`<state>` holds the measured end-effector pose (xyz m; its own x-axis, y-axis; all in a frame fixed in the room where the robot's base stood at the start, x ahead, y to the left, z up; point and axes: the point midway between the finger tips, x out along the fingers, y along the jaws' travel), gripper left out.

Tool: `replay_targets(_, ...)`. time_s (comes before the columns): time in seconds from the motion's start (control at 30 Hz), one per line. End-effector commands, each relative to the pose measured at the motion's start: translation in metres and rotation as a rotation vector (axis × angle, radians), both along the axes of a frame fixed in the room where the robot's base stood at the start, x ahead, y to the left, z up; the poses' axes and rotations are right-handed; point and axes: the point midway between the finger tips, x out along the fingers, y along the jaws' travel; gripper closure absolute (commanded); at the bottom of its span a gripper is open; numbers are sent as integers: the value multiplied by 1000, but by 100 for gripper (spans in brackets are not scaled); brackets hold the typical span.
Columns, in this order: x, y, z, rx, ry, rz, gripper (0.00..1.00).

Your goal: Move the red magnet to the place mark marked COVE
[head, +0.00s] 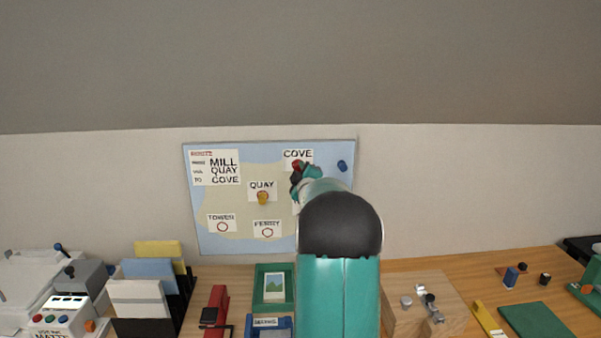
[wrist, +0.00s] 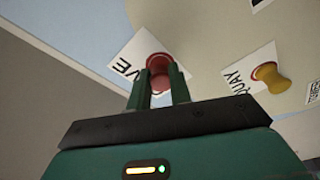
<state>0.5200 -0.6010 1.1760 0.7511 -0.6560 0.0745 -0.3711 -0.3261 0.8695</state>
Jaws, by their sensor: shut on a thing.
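The red magnet (wrist: 160,80) is between the two fingers of my gripper (wrist: 159,88), which is shut on it. In the wrist view the magnet is in front of the red ring on the COVE card (wrist: 123,66); I cannot tell whether it touches the board. In the head view my gripper (head: 299,180) is just below the COVE label (head: 298,154), and the magnet shows as a small red patch (head: 296,164). My arm hides part of the board there.
The map board (head: 215,200) hangs on the wall. A yellow magnet (head: 263,198) sits on the QUAY mark and a blue magnet (head: 342,166) is at the upper right. The TOWER (head: 221,217) and FERRY (head: 267,223) cards show no magnet. Desk items stand below, including a file holder (head: 180,300).

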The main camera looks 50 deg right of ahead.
Motion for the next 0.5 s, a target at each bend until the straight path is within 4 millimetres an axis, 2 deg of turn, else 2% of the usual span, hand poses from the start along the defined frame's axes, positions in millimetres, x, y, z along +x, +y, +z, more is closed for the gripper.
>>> replay_targets(0.23, 0, 0, 0, 0, 0, 0, 92)
replay_targets(0.27, 0, 0, 0, 0, 0, 0, 74)
replay_targets(0.37, 0, 0, 0, 0, 0, 0, 54)
replay_targets(0.5, 0, 0, 0, 0, 0, 0, 54)
